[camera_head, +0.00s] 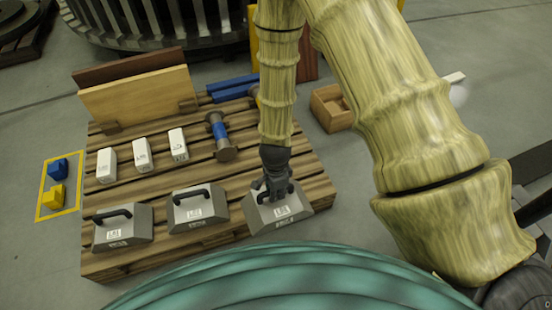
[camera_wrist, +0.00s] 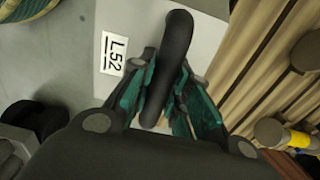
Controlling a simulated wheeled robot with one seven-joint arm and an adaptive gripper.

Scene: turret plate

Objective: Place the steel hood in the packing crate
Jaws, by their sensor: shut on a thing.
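Three grey steel hoods with black handles are in a row along the front of the wooden pallet (camera_head: 155,258): a left one (camera_head: 122,232), a middle one (camera_head: 198,212) and a right one (camera_head: 262,220). My gripper (camera_head: 274,190) comes down from above onto the right hood. In the wrist view my gripper's fingers (camera_wrist: 165,105) are closed around its black handle (camera_wrist: 177,45), and its face shows a white label (camera_wrist: 114,52) reading L52. This hood is at the pallet's front right corner; I cannot tell whether it is lifted. An open wooden crate (camera_head: 321,112) stands on the floor behind the pallet's right side.
White blocks (camera_head: 142,153) and a blue spool (camera_head: 220,135) sit on the pallet behind the hoods. Boards (camera_head: 140,97) stand upright at its back, beside blue bars (camera_head: 232,83). Blue (camera_head: 58,169) and yellow (camera_head: 54,195) pieces lie in a yellow floor outline at left.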

